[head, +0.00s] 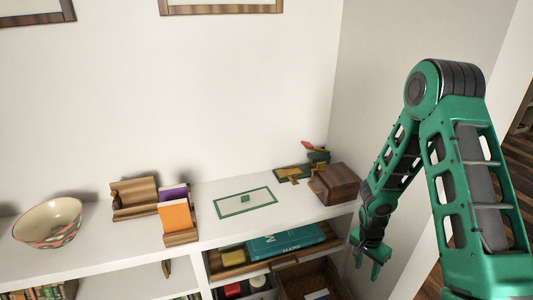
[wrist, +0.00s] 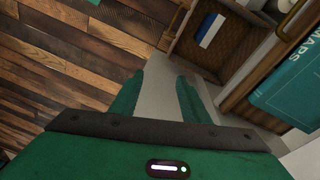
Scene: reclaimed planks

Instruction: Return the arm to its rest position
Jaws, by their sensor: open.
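My green arm is folded at the right of the head view. My gripper (head: 368,262) hangs low at its end, just right of the shelf's corner and apart from it. The wrist view shows its two green fingers (wrist: 158,98) spread apart with nothing between them. Below the fingers are the edge of a pale surface and the plank floor.
The white shelf top (head: 215,185) bears a patterned bowl (head: 48,222), wooden holders with books (head: 176,215), a green-edged mat (head: 232,207) and a wooden box (head: 335,184). Below are a teal book (head: 285,243) and a basket (wrist: 204,52). Plank floor (wrist: 60,70) is open at left.

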